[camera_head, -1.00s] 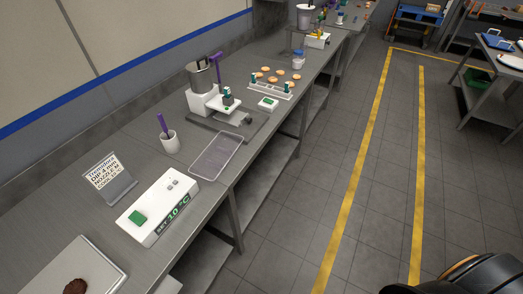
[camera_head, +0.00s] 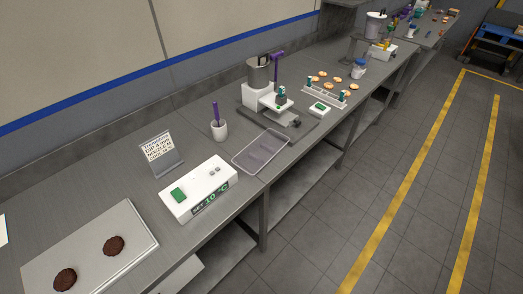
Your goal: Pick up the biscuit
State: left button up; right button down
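Several light golden biscuits (camera_head: 335,80) lie on the long steel bench, behind a small white rack (camera_head: 325,95) with green parts. Two dark brown round biscuits lie apart on a pale tray at the lower left: one farther back (camera_head: 113,245) and one nearer the front (camera_head: 65,279). I cannot tell which biscuit the task means. Neither of my grippers is in view.
The pale tray (camera_head: 135,262) sits near a white control box (camera_head: 198,188) with a green button. The floor (camera_head: 345,215) is open.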

aim_at(113, 246)
jog(key=u, duration=1.8)
